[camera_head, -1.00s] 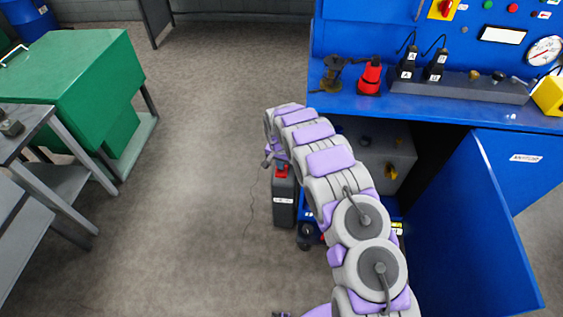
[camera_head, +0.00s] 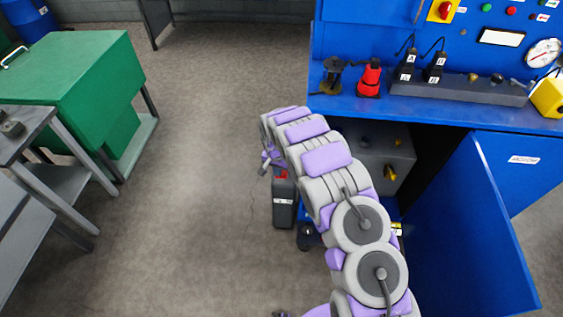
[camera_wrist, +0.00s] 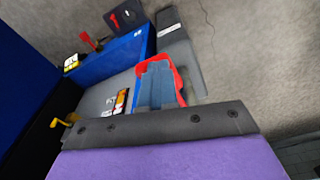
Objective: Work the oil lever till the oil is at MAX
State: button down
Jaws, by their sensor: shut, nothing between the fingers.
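The grey oil tank (camera_head: 385,155) stands in the open bay under the blue bench. A yellow handle (camera_head: 391,172) is on its front; it also shows in the wrist view (camera_wrist: 60,122). A red lever-like part (camera_wrist: 88,40) stands farther up in the wrist view. I cannot tell which one is the oil lever. A red-and-yellow marked label (camera_wrist: 121,100) lies on the grey surface; no oil level is readable. My gripper (camera_head: 265,163) is shut and empty, above the dark canister, mostly hidden behind my arm. A red-edged blue-grey part (camera_wrist: 160,85) shows before it.
A dark canister with a red top (camera_head: 284,200) stands on the floor beside the bay. The blue cabinet door (camera_head: 470,240) is open on the right. A green cabinet (camera_head: 75,75) stands at left. The floor between is clear.

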jog(key=shift+r, duration=0.1)
notch_tip(320, 180, up, 17)
jog(key=s+p, duration=0.1)
jog(key=p, duration=0.2)
jog(key=shift+s+a, duration=0.25)
jog(key=shift+a, duration=0.1)
dwell(0.8)
